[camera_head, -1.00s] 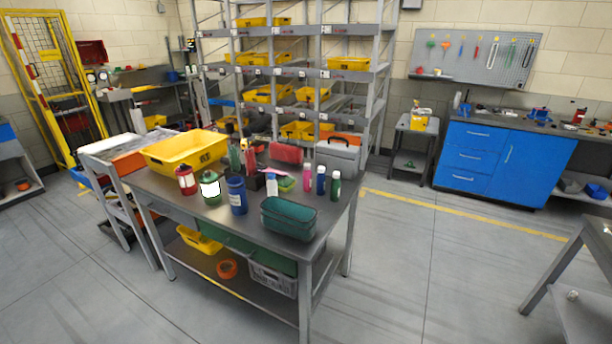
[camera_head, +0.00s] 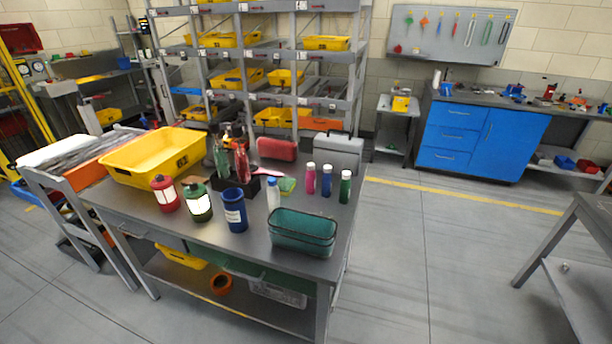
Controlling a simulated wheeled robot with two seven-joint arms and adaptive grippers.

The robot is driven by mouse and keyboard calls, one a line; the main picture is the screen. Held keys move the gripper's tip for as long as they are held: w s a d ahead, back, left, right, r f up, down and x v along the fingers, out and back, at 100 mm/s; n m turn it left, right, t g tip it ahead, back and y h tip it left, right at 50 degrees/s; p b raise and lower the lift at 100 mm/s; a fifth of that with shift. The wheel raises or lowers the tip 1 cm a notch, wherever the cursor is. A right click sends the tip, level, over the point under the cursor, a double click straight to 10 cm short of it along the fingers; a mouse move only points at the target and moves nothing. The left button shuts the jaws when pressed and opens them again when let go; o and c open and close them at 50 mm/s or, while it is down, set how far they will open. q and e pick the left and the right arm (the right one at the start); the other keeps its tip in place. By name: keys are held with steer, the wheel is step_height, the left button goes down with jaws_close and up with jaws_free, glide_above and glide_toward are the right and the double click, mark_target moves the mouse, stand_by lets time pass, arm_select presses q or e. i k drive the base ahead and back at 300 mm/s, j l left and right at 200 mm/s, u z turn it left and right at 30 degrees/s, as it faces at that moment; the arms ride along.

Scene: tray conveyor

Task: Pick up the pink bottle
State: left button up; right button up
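The pink bottle (camera_head: 310,179) stands upright on the dark metal table (camera_head: 262,247), near its right side. It has a pale cap. A blue bottle (camera_head: 326,181) stands just to its right, and a green bottle (camera_head: 345,187) stands to the right of that. The grey toolbox (camera_head: 338,150) is behind these bottles. The teal basket (camera_head: 303,233) is in front of them. Neither of my grippers shows in the head view.
A yellow bin (camera_head: 156,158) is at the back left. Open floor (camera_head: 420,270) lies right of the table.

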mark_target(311, 173)
steer(key=i+j+z, duration=0.1)
steer(key=j, duration=0.25)
steer(key=i+j, duration=0.25)
steer(key=i+j+z, duration=0.15)
steer(key=j, duration=0.3)
